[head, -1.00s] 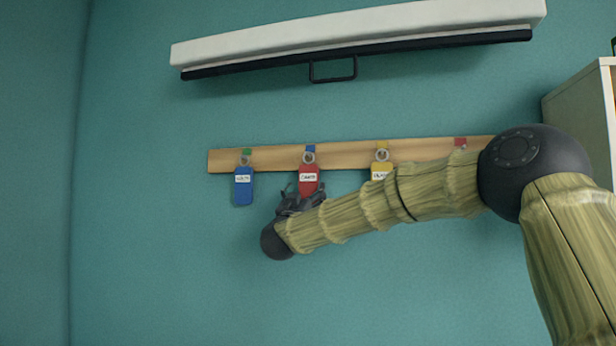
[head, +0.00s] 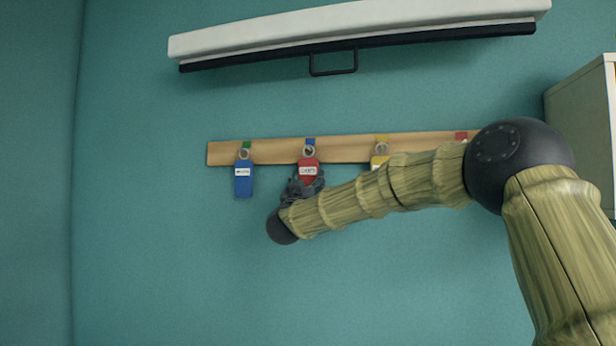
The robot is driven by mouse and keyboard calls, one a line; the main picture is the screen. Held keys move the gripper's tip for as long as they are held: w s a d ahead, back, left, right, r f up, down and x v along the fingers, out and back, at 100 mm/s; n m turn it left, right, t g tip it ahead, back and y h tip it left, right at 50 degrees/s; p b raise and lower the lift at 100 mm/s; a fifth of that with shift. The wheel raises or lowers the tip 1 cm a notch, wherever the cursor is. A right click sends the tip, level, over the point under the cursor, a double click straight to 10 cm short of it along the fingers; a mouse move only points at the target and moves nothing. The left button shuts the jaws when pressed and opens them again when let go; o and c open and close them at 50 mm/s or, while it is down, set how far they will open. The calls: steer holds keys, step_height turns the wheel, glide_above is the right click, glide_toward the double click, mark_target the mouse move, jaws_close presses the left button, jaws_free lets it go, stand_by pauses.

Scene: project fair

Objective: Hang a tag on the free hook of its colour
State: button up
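A wooden hook board (head: 350,150) on the wall has coloured patches along its top edge. A blue tag (head: 243,181) hangs by its ring under the green patch (head: 246,144). A red tag (head: 308,168) with a white label hangs under the blue patch (head: 310,142). A yellow tag (head: 379,162) hangs under the yellow patch (head: 382,138), its lower part hidden by my arm. The red patch (head: 461,135) shows at the right; my arm hides what is below it. My gripper (head: 306,184) is at the red tag's lower end, covering it. Whether its fingers are closed is unclear.
A white projector-screen case (head: 350,30) with a black bar and handle (head: 333,66) is on the wall above the board. A pale cabinet (head: 582,115) stands at the right. The wall below the board is clear at left.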

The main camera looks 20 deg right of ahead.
mark_target(301, 177)
steer(key=shift+r, duration=0.5)
steer(key=shift+s+a, duration=0.1)
steer(key=shift+s, duration=0.1)
stand_by(0.5)
steer(key=shift+s+a+b, duration=0.4)
steer(key=shift+s+a, duration=0.25)
steer(key=shift+s, duration=0.3)
steer(key=shift+s+a+b, duration=0.4)
steer(key=shift+s+a, duration=0.2)
steer(key=shift+s, duration=0.3)
steer(key=shift+s+a+b, duration=0.4)
steer(key=shift+s+a, duration=0.25)
steer(key=shift+s, duration=0.3)
steer(key=shift+s+a+r, duration=0.1)
steer(key=shift+s, duration=0.1)
